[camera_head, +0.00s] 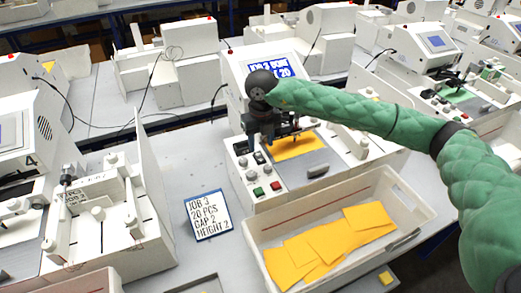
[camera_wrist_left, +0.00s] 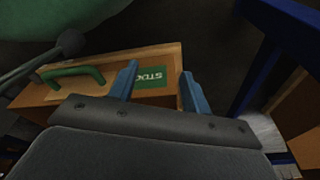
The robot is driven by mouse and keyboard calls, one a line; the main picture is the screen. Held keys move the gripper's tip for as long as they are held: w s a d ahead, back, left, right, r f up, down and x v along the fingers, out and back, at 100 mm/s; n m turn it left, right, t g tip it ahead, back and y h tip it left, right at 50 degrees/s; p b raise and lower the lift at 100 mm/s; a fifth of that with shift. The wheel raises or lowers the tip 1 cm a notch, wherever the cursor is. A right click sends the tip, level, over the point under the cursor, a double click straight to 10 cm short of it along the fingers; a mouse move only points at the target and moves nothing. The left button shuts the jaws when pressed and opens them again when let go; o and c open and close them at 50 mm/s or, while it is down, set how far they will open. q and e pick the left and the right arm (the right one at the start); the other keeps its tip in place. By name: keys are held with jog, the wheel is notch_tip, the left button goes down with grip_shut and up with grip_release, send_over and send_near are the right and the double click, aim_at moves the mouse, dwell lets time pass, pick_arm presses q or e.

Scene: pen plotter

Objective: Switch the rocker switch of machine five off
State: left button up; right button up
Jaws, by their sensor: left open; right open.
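The middle white machine (camera_head: 262,62) has a lit blue screen (camera_head: 268,67) reading "JOB 3 DONE" and "20", partly covered by my right wrist. Its number is hidden or out of sight; the machine to its left carries a 4. A control panel on its front left has small black switches (camera_head: 240,147), a green button (camera_head: 258,192) and a red button (camera_head: 276,186). I cannot tell which part is the rocker switch or its position. My right gripper (camera_head: 273,132) is open, pointing down just above the panel's back. My left gripper (camera_wrist_left: 160,68) is open and empty in the left wrist view.
A white bin (camera_head: 408,205) with yellow sheets stands before the machine. Neighbouring machines stand on both sides. In the left wrist view, a wooden box (camera_wrist_left: 105,97) with a green handle and label lies beyond the left fingers.

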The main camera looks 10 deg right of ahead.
aim_at(261, 159)
jog(key=shift+w+f+p, duration=0.1)
jog(key=shift+f+p, duration=1.1)
jog(key=shift+f, duration=1.7)
pick_arm(q)
jog(key=s+a+f, duration=0.1)
jog(key=s+f, duration=0.1)
jog(key=s, duration=0.3)
jog(key=shift+s+a, duration=0.25)
jog(key=shift+s, duration=0.1)
